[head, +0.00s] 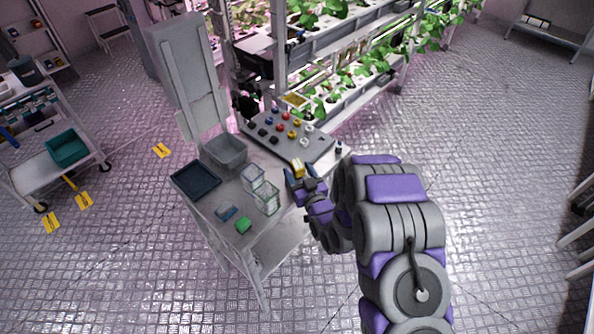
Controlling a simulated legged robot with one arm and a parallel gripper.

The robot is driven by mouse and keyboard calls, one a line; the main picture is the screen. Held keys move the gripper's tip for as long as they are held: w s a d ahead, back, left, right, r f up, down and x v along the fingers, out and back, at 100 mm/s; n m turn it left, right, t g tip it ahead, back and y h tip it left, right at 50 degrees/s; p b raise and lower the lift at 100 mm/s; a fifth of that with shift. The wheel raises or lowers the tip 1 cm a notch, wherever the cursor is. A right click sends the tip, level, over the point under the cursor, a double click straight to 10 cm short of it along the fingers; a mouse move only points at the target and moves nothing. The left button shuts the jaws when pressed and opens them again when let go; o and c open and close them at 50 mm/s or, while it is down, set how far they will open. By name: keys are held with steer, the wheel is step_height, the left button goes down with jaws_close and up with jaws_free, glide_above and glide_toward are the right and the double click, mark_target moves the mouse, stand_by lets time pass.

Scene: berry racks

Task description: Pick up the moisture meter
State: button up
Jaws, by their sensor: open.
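My gripper (296,179) is open over the right side of the grey workbench (270,239), by the front edge of the sloped control panel (262,138). My arm comes in from the lower right and hides part of the bench's right edge.
The bench also holds a grey bin (224,151), a dark tray (195,180), clear containers (266,198), a green block (243,225) and a blue item (227,213). Plant racks (345,35) stand behind. A cart (54,170) is at left.

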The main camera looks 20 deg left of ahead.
mark_target(295, 163)
steer(key=x, duration=0.4)
steer(key=shift+w+b, duration=0.2)
steer(key=shift+b, duration=0.15)
steer(key=shift+c, duration=0.3)
steer(key=c, duration=1.1)
steer(key=shift+r, duration=0.15)
steer(key=shift+c, duration=0.2)
